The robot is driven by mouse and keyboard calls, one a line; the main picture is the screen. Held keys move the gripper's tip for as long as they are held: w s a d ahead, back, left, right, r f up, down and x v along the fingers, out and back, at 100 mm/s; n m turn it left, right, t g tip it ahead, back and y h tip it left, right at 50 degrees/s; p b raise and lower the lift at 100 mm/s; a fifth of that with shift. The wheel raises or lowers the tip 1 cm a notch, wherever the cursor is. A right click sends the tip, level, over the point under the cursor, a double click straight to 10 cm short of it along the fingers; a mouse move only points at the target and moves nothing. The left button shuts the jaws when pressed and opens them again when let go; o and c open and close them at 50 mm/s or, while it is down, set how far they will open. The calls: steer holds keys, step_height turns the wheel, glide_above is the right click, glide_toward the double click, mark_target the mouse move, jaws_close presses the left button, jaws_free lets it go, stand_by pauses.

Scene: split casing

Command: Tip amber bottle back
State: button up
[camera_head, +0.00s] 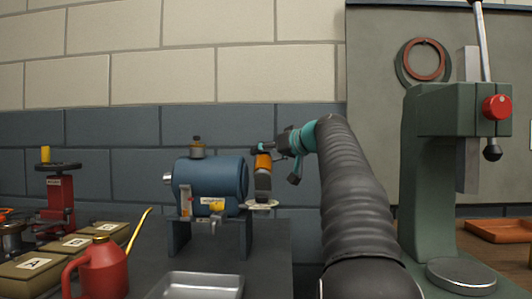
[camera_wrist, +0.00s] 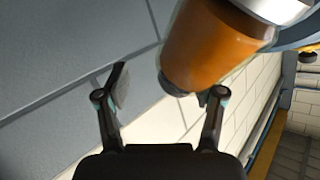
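The amber bottle (camera_head: 263,161) stands roughly upright on a grey cup (camera_head: 263,183) at the right end of the blue casing (camera_head: 224,178). In the wrist view, the amber bottle (camera_wrist: 215,45) is large at the upper right, with its dark tip towards the fingers and a silvery part at its other end. My gripper (camera_head: 275,162) is at the bottle's upper right, with its fingers apart. In the wrist view my gripper (camera_wrist: 168,88) is open, and the bottle's dark end lies near the right finger. Whether they touch cannot be told.
A metal tray (camera_head: 200,286), a red oil can (camera_head: 101,268) and lettered boxes (camera_head: 37,267) are at the front left. A green press (camera_head: 434,175) stands at right. The brick wall (camera_head: 250,75) is behind.

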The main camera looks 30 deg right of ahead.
steer(key=shift+w+a+f, duration=0.1)
steer(key=shift+w+f, duration=0.1)
steer(key=shift+f, duration=0.35)
steer(key=shift+w+a+f, duration=0.1)
steer(key=shift+w+f, duration=0.1)
steer(key=shift+f, duration=0.3)
steer(key=s+d+r+p, duration=0.1)
steer(key=s+d+r, duration=0.1)
steer(key=s+r, duration=0.2)
steer(key=s+d+r+p, duration=0.1)
steer(key=s+d+r, duration=0.1)
steer(key=s+r, duration=0.3)
steer(key=shift+s+d, duration=0.4)
steer(key=shift+s, duration=1.65)
steer(key=shift+r, duration=0.1)
steer(key=v, duration=0.6)
steer(key=shift+r, duration=0.25)
